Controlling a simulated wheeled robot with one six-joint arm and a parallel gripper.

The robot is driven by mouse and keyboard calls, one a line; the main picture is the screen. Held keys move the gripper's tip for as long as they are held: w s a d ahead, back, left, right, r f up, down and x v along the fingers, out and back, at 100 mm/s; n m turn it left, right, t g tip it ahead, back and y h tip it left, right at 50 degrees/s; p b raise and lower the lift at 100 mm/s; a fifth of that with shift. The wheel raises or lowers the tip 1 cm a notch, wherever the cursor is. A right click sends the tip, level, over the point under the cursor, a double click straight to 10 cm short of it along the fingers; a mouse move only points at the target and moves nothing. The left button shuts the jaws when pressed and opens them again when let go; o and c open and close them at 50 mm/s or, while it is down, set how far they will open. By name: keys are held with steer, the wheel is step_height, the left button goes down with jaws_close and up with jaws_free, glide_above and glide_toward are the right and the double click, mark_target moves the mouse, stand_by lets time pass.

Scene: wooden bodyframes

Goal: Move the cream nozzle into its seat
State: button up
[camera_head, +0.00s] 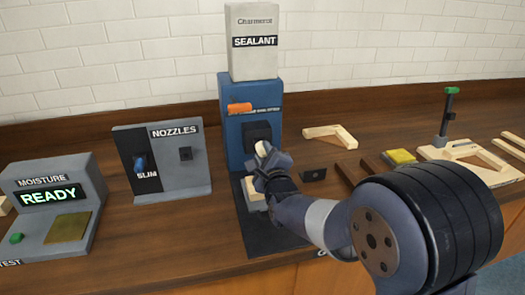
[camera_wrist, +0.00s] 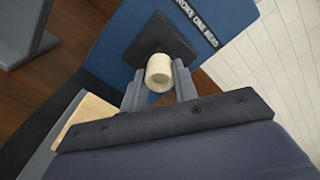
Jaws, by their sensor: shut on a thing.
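The cream nozzle (camera_wrist: 159,72) is a short pale cylinder between my gripper's fingers (camera_wrist: 160,84) in the wrist view. It also shows in the head view (camera_head: 262,149), partly hidden by the gripper. My gripper (camera_head: 268,160) is shut on it, in front of a dark square block (camera_head: 257,132) on the blue sealant machine (camera_head: 234,138). In the wrist view the nozzle's far end overlaps the dark block (camera_wrist: 158,40); whether they touch cannot be told. The nozzle rack (camera_head: 195,178) has a blue slim nozzle (camera_head: 140,164) at its left and a dark square mount at its right.
A light wooden block (camera_head: 254,192) lies on the machine's dark base under my gripper. A moisture tester (camera_head: 85,190) reading READY stands at the left. Wooden frame pieces (camera_head: 332,134), a yellow pad (camera_head: 401,156) and a green-topped clamp (camera_head: 447,115) stand at the right.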

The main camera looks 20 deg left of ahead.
mark_target(264, 154)
jaws_close()
steer(key=shift+s+d+b, duration=0.35)
steer(key=shift+s+b, duration=0.3)
steer(key=shift+b, duration=0.15)
stand_by(0.3)
steer(key=shift+b+v, duration=0.65)
steer(key=shift+v, duration=0.45)
